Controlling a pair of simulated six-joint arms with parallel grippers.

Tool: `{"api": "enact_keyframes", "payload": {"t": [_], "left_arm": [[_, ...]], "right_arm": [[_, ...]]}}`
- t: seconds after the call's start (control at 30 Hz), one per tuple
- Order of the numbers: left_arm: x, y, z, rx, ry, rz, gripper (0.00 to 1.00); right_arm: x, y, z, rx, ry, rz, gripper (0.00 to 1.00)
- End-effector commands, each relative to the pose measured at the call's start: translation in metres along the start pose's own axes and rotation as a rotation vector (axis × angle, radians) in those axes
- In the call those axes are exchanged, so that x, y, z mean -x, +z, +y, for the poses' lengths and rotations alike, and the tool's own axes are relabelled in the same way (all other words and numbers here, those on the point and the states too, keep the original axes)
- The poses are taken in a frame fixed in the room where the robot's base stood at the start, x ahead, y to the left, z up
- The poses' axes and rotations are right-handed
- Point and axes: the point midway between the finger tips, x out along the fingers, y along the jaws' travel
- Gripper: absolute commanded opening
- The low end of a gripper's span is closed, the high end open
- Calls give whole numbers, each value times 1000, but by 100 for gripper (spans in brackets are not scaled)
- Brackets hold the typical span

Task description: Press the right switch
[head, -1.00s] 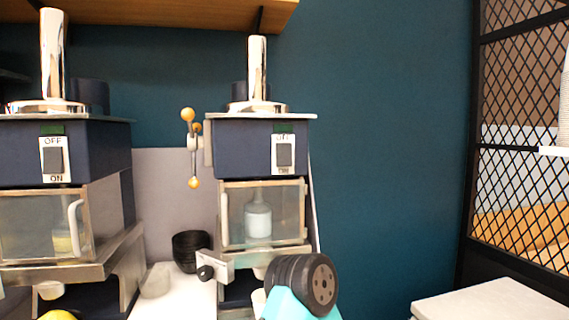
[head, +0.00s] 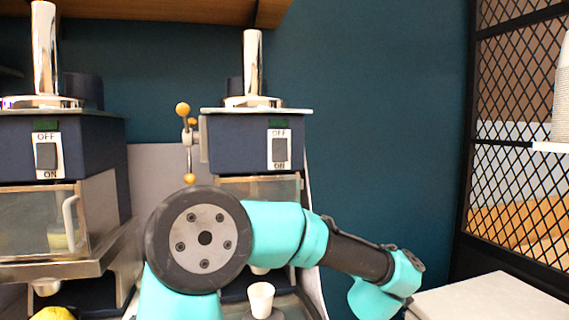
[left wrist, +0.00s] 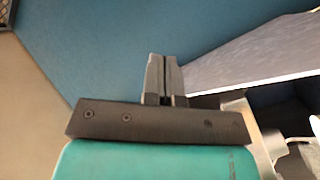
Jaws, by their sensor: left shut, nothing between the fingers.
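The right switch (head: 279,149) is a dark rocker on a white ON/OFF plate, on the front of the right navy machine (head: 235,140) in the head view. The rocker is in plain sight, with no gripper touching it. My left gripper (left wrist: 164,75) shows in the left wrist view with its two grey fingers together and nothing between them. Neither gripper's fingers show in the head view. One of my teal and black arms crosses in front of the right machine's lower half there and hides much of it.
The left machine (head: 90,145) has its own switch (head: 47,156). A yellow-knobbed lever (head: 183,110) stands between the machines. A white cup (head: 261,299) is below the arm. A mesh cabinet (head: 520,150) and a pale counter (head: 490,300) are at right. The blue wall between is clear.

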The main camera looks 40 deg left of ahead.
Motion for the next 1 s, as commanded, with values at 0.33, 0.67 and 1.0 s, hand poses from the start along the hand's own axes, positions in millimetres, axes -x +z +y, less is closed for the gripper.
{"api": "enact_keyframes", "payload": {"t": [0.33,0.67,1.0], "left_arm": [[57,-183,51,447,-164,346,0],[130,-293,50,815,-348,465,0],[144,-307,47,875,-386,470,0]], "right_arm": [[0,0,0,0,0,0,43],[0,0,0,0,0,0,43],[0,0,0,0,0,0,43]]}}
